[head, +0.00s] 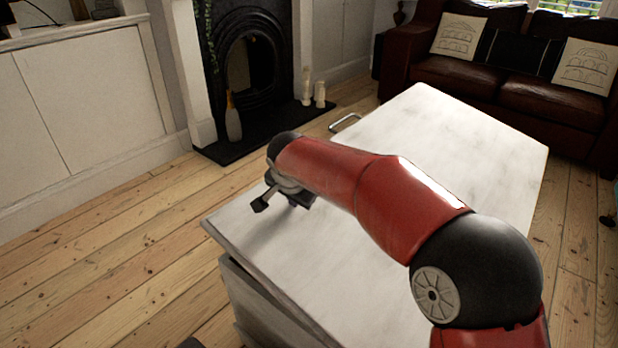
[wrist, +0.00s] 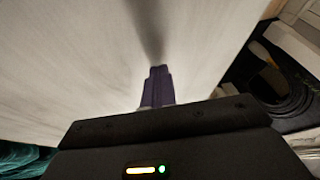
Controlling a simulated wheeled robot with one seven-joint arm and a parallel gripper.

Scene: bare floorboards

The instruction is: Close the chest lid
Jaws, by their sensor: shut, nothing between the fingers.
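The chest lid (head: 460,125) is a large whitish panel that fills the middle of the head view. The chest body (head: 250,299) shows below its near left edge, with a dark gap between them, so the lid looks not flush there. A metal handle (head: 345,122) sticks out at the chest's far left side. My gripper (head: 293,203) is at the lid's left part, over its top face. In the wrist view, its dark purple fingers (wrist: 157,86) are together and point at the whitish lid surface (wrist: 80,55). I cannot tell if they touch it. My red arm hides part of the lid.
A fireplace (head: 250,65) with a dark hearth, a bottle (head: 233,118) and candles (head: 313,92) stands behind at the left. A brown leather sofa (head: 505,85) with cushions stands at the back right. Bare floorboards (head: 110,255) are free to the left.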

